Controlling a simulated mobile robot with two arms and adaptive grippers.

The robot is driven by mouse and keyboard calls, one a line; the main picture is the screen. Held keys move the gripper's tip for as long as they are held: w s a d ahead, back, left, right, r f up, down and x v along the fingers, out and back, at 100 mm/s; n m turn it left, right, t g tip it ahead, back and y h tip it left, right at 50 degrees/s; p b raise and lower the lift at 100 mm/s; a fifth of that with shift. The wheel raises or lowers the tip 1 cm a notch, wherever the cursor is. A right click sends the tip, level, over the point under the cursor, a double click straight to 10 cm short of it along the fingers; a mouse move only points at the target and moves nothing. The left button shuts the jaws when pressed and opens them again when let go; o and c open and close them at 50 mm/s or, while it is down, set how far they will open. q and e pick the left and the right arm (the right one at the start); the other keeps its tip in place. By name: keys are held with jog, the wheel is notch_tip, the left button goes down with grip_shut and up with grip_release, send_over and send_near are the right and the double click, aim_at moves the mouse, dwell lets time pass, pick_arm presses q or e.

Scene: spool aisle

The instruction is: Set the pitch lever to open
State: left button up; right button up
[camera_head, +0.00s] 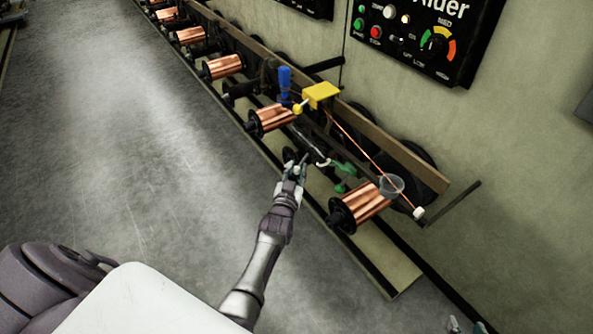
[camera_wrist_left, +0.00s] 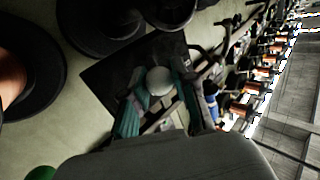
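My left gripper (camera_head: 294,163) is at the spool rack, between two copper spools. In the left wrist view its two teal-padded fingers (camera_wrist_left: 165,110) stand apart, so it is open. A white ball knob (camera_wrist_left: 159,80) shows between and beyond the fingertips; I cannot tell whether they touch it. In the head view a small white-ended lever (camera_head: 323,162) is just right of the gripper. No label shows which lever is the pitch lever. My right gripper (camera_head: 467,325) shows only its fingertips, spaced apart, at the bottom edge.
A green lever (camera_head: 345,177), a blue handle (camera_head: 285,79) and a yellow block (camera_head: 321,94) are near the left gripper. A copper spool (camera_head: 366,203) lies to its right, with a wire above. A control panel (camera_head: 418,32) hangs on the wall. The floor (camera_head: 150,150) left is clear.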

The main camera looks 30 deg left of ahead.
pick_arm(q)
jog(key=o, duration=0.4)
jog(key=shift+d, duration=0.1)
jog(key=shift+o, duration=0.2)
jog(key=v, duration=1.2)
